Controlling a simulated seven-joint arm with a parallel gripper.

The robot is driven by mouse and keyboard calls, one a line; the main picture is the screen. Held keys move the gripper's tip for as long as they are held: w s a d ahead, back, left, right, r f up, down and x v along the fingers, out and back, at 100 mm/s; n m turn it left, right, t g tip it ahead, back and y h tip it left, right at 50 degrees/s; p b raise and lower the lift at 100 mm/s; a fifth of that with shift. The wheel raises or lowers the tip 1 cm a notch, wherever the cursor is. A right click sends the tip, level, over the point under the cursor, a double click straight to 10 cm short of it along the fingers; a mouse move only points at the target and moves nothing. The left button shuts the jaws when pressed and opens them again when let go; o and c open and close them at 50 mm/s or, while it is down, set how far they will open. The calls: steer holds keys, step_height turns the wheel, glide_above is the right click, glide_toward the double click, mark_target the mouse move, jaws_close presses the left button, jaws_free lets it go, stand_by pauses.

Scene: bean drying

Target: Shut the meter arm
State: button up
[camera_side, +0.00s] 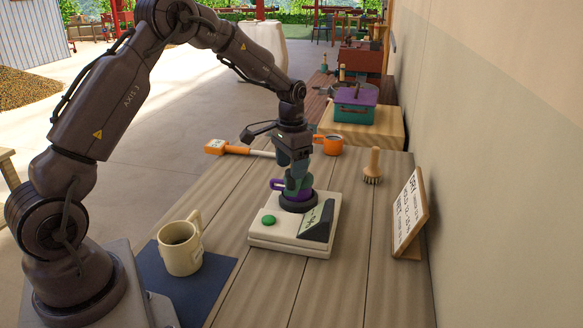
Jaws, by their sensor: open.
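The meter (283,240) is a low white box on the plank table, with a green button (269,220) and a dark sloped display (319,221). A round black part (298,203) sits on its far side. A purple loop (276,184) shows just above it, beside my gripper; I cannot tell whether this loop belongs to the meter arm. My gripper (293,183) points down over the far side of the meter, close above the black part. Its jaws are open. The fingertips overlap the purple and black parts, so contact is unclear. The meter arm's hinge is not clearly seen.
A cream mug (181,246) stands on a blue mat (218,269) at front left. A sign (408,216) and a wooden brush (373,168) stand at right, near the wall. The front right planks are clear.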

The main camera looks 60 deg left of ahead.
step_height(320, 180, up, 12)
stand_by(0.3)
stand_by(0.3)
steer(key=s+d+r+t, duration=0.2)
steer(key=s+d, duration=0.5)
steer(key=s, duration=0.5)
steer(key=s+d+r+t, duration=0.3)
steer(key=s+d, duration=0.5)
steer(key=s, duration=0.5)
steer(key=shift+d+r+t, duration=0.25)
steer(key=shift+r+t, duration=0.05)
steer(key=shift+r, duration=0.5)
